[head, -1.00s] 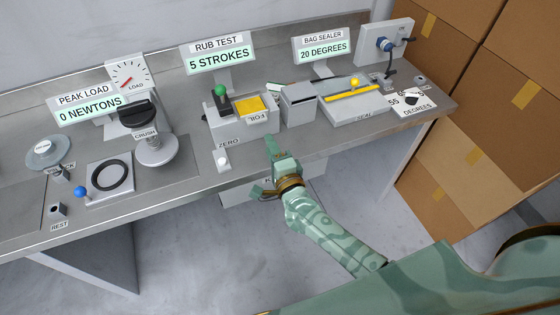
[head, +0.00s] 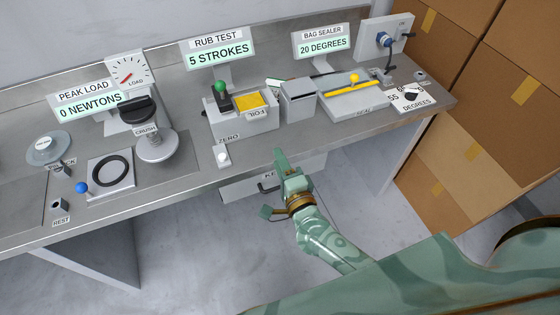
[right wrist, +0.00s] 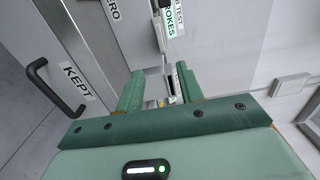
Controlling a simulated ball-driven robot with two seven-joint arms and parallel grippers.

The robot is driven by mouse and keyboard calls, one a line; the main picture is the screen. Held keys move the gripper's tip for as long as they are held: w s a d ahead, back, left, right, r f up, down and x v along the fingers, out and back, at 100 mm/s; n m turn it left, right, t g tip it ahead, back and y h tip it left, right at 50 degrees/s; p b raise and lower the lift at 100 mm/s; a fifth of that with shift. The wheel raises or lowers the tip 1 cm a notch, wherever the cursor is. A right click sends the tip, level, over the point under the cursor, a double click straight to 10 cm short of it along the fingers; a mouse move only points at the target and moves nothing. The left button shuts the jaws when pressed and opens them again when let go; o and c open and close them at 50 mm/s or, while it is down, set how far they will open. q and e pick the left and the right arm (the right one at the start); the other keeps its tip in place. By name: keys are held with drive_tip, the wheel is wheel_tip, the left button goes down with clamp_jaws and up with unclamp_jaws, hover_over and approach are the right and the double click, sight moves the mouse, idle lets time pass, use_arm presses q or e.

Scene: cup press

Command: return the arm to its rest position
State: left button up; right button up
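My right gripper (head: 280,158) is in front of the bench's front edge, beside the drawer front marked KEPT (head: 235,188). In the right wrist view its two green fingers (right wrist: 158,88) stand apart with nothing between them, so it is open and empty. My right forearm runs down and to the right from it. The drawer's dark handle (head: 268,186) is left of the gripper, and the handle also shows in the right wrist view (right wrist: 50,88); they look apart. My left gripper is not in view.
The steel bench (head: 190,190) carries the crush press (head: 155,145), rub tester (head: 240,115), grey box (head: 298,98) and bag sealer (head: 352,98). A white ZERO button (head: 223,158) sits near the front edge. Cardboard boxes (head: 480,110) stand at right. Floor before the bench is clear.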

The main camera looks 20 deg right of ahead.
drive_tip(key=s+d+f+n+g+y, duration=0.1)
drive_tip(key=s+f+n+g, duration=0.55)
drive_tip(key=f, duration=0.75)
drive_tip(key=s+d+f+n+g+y, duration=0.1)
drive_tip(key=s+f+n+g, duration=0.2)
drive_tip(key=s+f+n, duration=0.85)
drive_tip(key=s+d+f+n+g+h, duration=0.1)
drive_tip(key=s+f, duration=0.3)
drive_tip(key=s, duration=0.4)
drive_tip(key=s+d+f+n+g+b, duration=0.1)
drive_tip(key=s+d+f+g, duration=0.3)
drive_tip(key=s, duration=0.4)
drive_tip(key=s+d+f+n+g+h, duration=0.1)
drive_tip(key=s+d+f+g, duration=0.1)
drive_tip(key=s+f, duration=0.4)
drive_tip(key=s+d, duration=0.1)
drive_tip(key=s, duration=0.1)
drive_tip(key=shift+s+f+g+h+b, duration=0.25)
drive_tip(key=shift+s+g+h+b, duration=0.05)
drive_tip(key=shift+g, duration=0.05)
drive_tip(key=shift+a, duration=0.1)
